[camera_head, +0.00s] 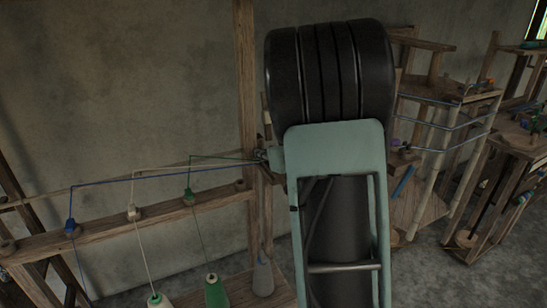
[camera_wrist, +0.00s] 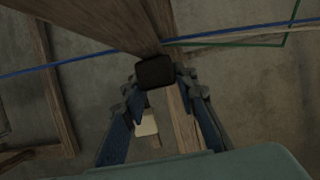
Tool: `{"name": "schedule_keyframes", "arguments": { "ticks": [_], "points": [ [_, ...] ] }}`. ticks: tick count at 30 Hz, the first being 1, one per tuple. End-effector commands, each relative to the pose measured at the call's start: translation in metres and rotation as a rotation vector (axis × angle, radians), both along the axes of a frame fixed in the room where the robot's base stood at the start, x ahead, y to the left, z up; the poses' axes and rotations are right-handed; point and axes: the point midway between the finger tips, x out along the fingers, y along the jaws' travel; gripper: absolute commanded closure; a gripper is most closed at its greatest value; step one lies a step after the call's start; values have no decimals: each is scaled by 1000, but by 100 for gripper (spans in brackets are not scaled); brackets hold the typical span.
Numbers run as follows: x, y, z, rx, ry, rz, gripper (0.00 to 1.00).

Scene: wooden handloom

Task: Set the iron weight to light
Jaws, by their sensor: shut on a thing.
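In the wrist view a dark rounded block (camera_wrist: 155,73), which looks like the iron weight, sits against a wooden post (camera_wrist: 130,25). My gripper (camera_wrist: 158,84) has its two blue-and-grey fingers on either side of the block and is shut on it. The block's far side and any marking for light are not visible.
Blue, cream and green threads run from spools (camera_head: 216,291) through guides on a wooden rail (camera_head: 110,229) toward the upright post (camera_head: 245,90). A wooden frame with rails (camera_head: 440,90) stands at right. A pale block (camera_wrist: 146,126) shows between my fingers, lower down.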

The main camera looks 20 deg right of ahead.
Motion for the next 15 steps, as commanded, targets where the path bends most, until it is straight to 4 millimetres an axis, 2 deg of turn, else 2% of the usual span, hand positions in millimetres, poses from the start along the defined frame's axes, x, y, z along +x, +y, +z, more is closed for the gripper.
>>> {"name": "schedule_keyframes", "arguments": {
  "ticks": [1,6,15],
  "points": [
    [12,-1,2,-1,0,-1,100],
    [38,0,2,-1,0,-1,100],
    [48,2,1,2,-4,-1,100]
  ]
}}
